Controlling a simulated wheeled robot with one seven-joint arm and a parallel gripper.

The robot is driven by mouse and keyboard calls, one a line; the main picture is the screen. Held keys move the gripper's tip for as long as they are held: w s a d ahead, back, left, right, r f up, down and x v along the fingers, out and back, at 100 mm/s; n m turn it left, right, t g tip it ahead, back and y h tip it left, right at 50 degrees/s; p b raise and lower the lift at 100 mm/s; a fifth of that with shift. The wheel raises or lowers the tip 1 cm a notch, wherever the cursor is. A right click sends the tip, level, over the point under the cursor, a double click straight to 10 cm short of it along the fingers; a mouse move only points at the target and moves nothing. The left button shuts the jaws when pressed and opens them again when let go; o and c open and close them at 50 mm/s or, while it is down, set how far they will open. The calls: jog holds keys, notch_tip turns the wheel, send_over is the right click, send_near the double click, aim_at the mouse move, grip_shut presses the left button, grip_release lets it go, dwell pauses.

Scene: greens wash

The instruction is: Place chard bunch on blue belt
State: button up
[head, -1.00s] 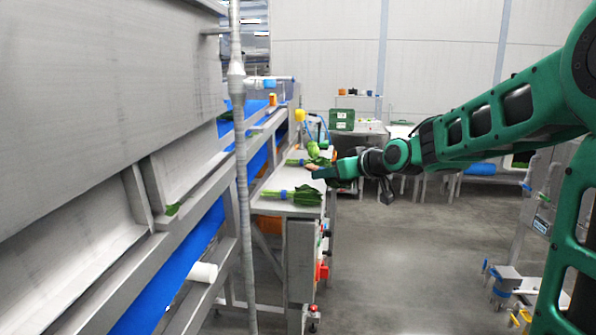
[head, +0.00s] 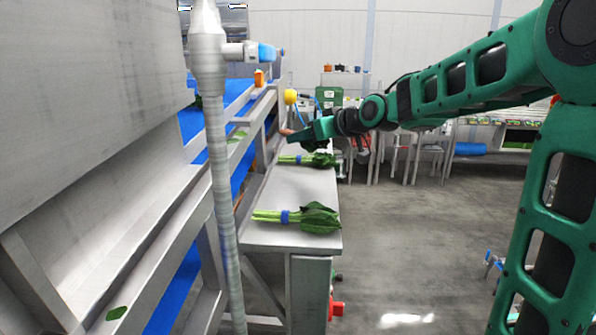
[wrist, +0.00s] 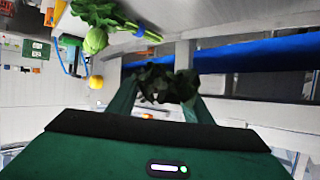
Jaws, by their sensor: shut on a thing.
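My gripper (head: 296,133) is shut on the chard bunch, raised above the far part of the steel table (head: 285,182) and beside the conveyor frame. In the head view, a short reddish end of the chard bunch (head: 286,131) sticks out to the left of it; the rest is hidden. In the wrist view, dark leaves of the chard bunch (wrist: 165,82) show between the fingers of my gripper (wrist: 160,92). The blue belt (head: 191,122) runs behind the grey rails to the left; it also shows in the wrist view (wrist: 265,54). The chard bunch is apart from the belt.
Two blue-banded green bunches lie on the table, a near one (head: 312,218) and a farther one (head: 318,159). A pale round green vegetable (wrist: 95,41) shows in the wrist view. A grey vertical post (head: 221,180) stands close in front.

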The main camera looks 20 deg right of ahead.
aim_at(305, 178)
jog(key=shift+w+f, duration=0.2)
jog(key=shift+f, duration=0.1)
notch_tip(305, 178, down, 9)
jog(key=shift+f, duration=0.2)
jog(key=o, duration=1.1)
jog(key=shift+s+r, duration=0.1)
